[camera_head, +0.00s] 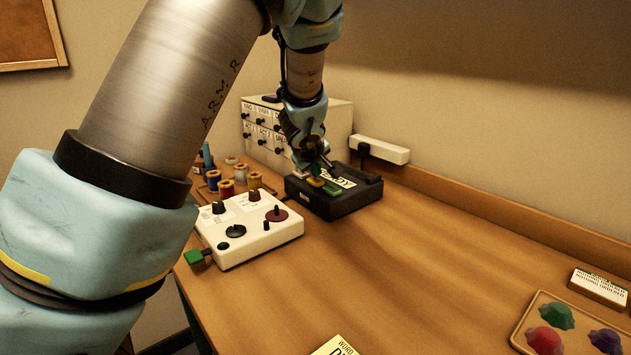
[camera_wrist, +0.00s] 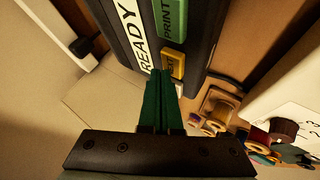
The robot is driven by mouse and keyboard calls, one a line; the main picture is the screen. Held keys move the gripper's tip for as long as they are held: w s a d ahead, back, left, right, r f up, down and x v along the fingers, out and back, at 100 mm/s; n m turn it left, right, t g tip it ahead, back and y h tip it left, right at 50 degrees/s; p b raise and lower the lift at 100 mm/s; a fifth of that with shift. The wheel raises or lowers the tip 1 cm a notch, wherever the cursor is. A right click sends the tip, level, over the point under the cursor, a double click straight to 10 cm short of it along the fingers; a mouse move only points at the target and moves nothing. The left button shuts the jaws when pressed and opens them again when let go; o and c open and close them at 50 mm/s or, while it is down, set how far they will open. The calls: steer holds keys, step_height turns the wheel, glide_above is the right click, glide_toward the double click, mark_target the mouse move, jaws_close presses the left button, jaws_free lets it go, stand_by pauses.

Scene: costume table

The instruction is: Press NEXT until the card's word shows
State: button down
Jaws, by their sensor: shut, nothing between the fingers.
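The black label device (camera_head: 345,203) stands on the table below my gripper (camera_head: 326,163). Its display (camera_wrist: 132,32) reads READY in the wrist view. Beside the display are a green PRINT button (camera_wrist: 174,18) and a yellow button (camera_wrist: 176,64), whose small lettering is partly hidden and looks like NEXT. My gripper (camera_wrist: 161,76) is shut and empty, its green fingertips right beside the yellow button and overlapping its edge in the picture. I cannot tell whether they touch it. A yellow card (camera_head: 335,347) lies at the table's front edge; its top reads WORD, and the rest is cut off.
A white control box (camera_head: 250,243) with knobs stands left of the device, with thread spools (camera_head: 240,173) behind it. A drawer cabinet (camera_head: 335,118) stands behind. The table's middle is clear.

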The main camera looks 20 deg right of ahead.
mark_target(315, 182)
steer(key=shift+f+b, duration=0.45)
steer(key=shift+f, duration=0.05)
stand_by(0.3)
steer(key=shift+r, duration=0.1)
steer(key=shift+r+p, duration=0.8)
steer(key=shift+r, duration=0.05)
step_height(315, 182, up, 5)
steer(key=p, duration=0.4)
steer(key=shift+a, duration=0.1)
stand_by(1.5)
